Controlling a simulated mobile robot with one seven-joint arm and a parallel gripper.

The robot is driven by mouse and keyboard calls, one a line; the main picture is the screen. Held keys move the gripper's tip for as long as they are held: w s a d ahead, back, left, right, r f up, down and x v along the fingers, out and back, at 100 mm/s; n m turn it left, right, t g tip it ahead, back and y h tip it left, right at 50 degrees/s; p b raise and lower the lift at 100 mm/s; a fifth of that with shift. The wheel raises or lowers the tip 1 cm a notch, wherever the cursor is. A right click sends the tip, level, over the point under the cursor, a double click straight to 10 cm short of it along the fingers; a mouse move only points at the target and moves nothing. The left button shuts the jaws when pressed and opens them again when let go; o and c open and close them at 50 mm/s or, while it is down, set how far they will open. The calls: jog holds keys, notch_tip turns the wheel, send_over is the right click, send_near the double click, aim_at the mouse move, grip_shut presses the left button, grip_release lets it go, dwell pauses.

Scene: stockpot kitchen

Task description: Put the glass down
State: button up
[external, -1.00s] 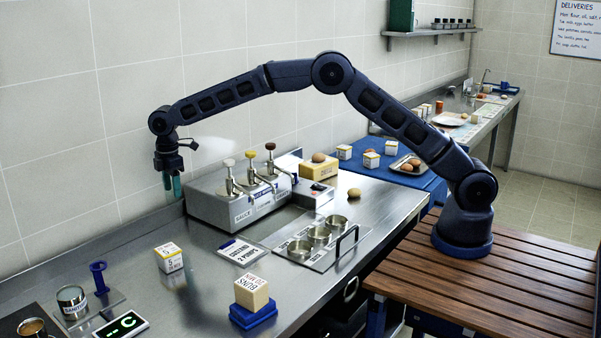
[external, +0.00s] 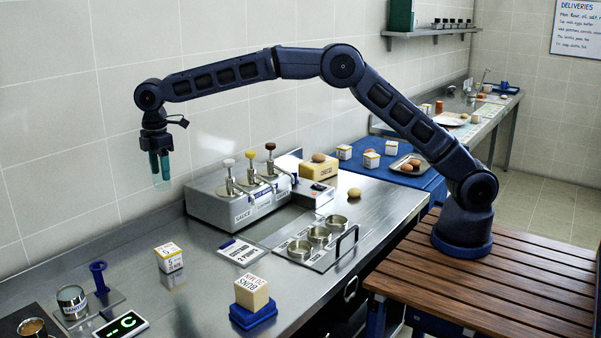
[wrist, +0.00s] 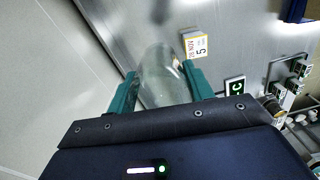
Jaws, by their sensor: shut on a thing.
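My gripper (external: 160,166) is at the back left of the counter, held in the air near the tiled wall, its teal fingers pointing down. It is shut on a clear glass (external: 162,183), which shows faintly at the fingertips. In the wrist view the glass (wrist: 163,80) sits between the two teal fingers (wrist: 160,90). The glass looks upright and above the steel counter (external: 130,240); how high is hard to judge.
A white block marked 5 (external: 169,258) stands on the counter in front of the gripper. The sauce pump box (external: 240,199) stands to the right. A sanitiser tin (external: 72,301), a blue stand (external: 98,278) and a lit display (external: 121,326) are at the front left. Bare steel lies below the gripper.

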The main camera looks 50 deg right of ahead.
jog(key=s+a+n, duration=0.1)
jog(key=s+a, duration=0.8)
jog(key=s, duration=0.3)
jog(key=s+a+n, duration=0.1)
jog(key=s+a, duration=0.9)
jog(key=s, duration=0.2)
jog(key=f, duration=1.9)
jog(key=shift+w+d+f, duration=0.1)
jog(key=shift+d+f, duration=0.1)
jog(key=shift+f, duration=0.2)
jog(key=shift+f, duration=0.15)
jog(key=o, duration=1)
jog(key=shift+o, duration=0.2)
notch_tip(320, 180, up, 12)
jog(key=shift+r, duration=0.2)
